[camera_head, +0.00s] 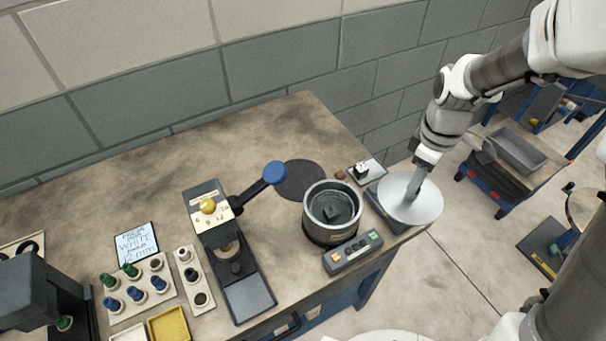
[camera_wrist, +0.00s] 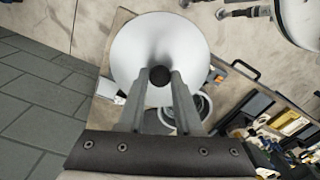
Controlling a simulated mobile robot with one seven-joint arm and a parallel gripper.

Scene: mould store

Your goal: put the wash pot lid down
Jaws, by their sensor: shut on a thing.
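The wash pot lid (camera_head: 425,203) is a round, pale metal disc at the right end of the table. My gripper (camera_head: 415,185) is shut on its knob from above. In the wrist view the lid (camera_wrist: 190,50) lies beyond my fingers, and its black knob (camera_wrist: 159,77) sits between the fingertips (camera_wrist: 159,85). I cannot tell whether the lid touches anything beneath it. The wash pot (camera_head: 318,230) is a round metal pot, uncovered, just left of the lid. Its inside shows a dark object. In the wrist view the pot (camera_wrist: 204,108) is partly hidden by the lid and a finger.
A control box with buttons (camera_head: 353,253) stands in front of the pot. A dark round mat (camera_head: 300,180) lies behind it. A press with a blue-knobbed lever (camera_head: 275,173) stands to the left. The lid overhangs a dark-edged item (camera_head: 379,208) near the table's right edge.

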